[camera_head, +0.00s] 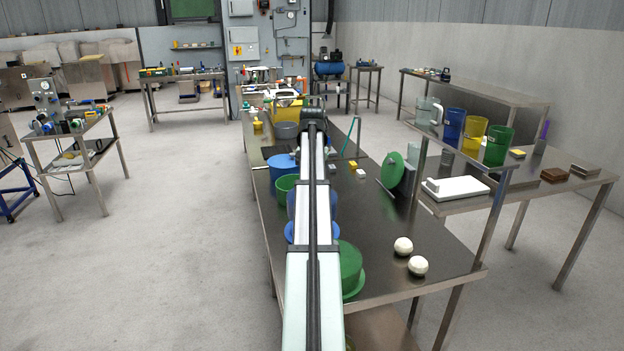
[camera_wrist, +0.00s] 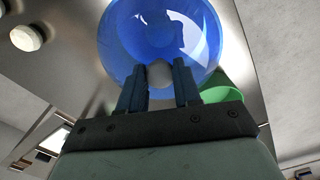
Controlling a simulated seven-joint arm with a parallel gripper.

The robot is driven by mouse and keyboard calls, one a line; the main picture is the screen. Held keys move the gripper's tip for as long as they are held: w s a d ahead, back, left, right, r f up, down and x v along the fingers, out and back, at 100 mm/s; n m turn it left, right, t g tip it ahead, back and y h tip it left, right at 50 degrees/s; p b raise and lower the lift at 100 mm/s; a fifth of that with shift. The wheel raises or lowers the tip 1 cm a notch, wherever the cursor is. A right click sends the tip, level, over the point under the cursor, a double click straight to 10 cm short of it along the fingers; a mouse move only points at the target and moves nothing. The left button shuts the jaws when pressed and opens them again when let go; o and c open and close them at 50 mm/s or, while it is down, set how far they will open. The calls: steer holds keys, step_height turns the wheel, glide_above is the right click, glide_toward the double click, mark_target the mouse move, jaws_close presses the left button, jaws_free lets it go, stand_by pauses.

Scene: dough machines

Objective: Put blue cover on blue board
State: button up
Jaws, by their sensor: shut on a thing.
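In the head view, my arm runs down the middle and hides the gripper and most of the cover. A blue-violet edge of the cover (camera_head: 291,205) shows beside the arm. Just below it in the picture, the blue board (camera_head: 289,233) lies on the steel table. I cannot tell whether cover and board touch.
A green cover (camera_head: 350,262) sits on a green board (camera_head: 355,291) close by. Blue (camera_head: 283,170) and green (camera_head: 285,184) containers stand behind. Two dough balls (camera_head: 403,246) (camera_head: 418,265) lie right. A green disc (camera_head: 392,169) stands upright farther back. The table's right middle is clear.

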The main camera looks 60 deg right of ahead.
steer(key=shift+f, duration=3.8)
steer(key=o, duration=1.1)
steer(key=shift+r, duration=0.1)
step_height(320, 180, up, 14)
steer(key=shift+f, duration=0.15)
